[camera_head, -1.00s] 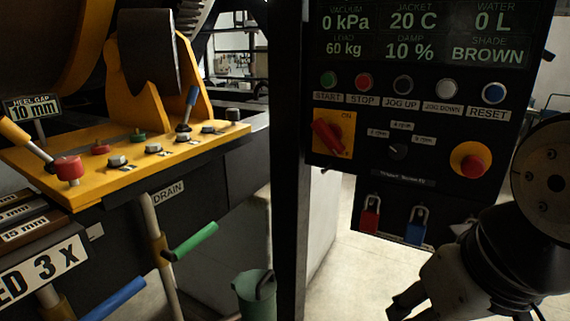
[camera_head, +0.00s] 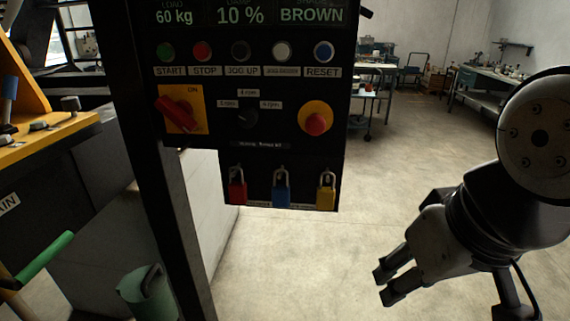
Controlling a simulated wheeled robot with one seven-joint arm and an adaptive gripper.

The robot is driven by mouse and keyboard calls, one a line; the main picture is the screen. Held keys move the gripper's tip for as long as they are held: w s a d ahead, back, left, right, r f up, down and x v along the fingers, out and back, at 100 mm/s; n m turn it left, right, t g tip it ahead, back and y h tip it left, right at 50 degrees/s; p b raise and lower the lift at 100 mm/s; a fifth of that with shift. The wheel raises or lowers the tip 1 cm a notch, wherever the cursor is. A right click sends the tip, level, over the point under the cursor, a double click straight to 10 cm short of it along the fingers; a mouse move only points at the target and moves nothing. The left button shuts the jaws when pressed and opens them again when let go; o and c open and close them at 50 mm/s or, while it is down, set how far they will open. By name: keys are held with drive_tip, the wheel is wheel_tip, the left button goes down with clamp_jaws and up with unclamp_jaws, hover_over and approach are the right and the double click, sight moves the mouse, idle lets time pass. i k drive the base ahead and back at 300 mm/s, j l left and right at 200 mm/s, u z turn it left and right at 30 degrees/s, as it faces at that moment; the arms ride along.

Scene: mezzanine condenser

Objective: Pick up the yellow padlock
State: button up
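The yellow padlock (camera_head: 326,197) hangs by its shackle on a dark board below the control panel, at the right end of a row of three. A blue padlock (camera_head: 281,194) hangs in the middle and a red padlock (camera_head: 237,191) at the left. My gripper (camera_head: 383,286) is at the lower right, apart from the padlocks and lower in the picture. Its two fingers stand apart with nothing seen between them.
The control panel (camera_head: 240,135) with buttons and a red knob (camera_head: 315,122) is above the padlocks. A dark post (camera_head: 160,170) stands left of it. A green bucket (camera_head: 148,294) is at the lower left. Open floor (camera_head: 400,170) lies to the right, with benches behind.

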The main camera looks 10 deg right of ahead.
sight(325, 195)
drive_tip(key=l+u, duration=0.1)
drive_tip(key=l, duration=0.7)
drive_tip(key=k+l, duration=0.15)
drive_tip(key=l, duration=0.6)
drive_tip(key=u, duration=0.05)
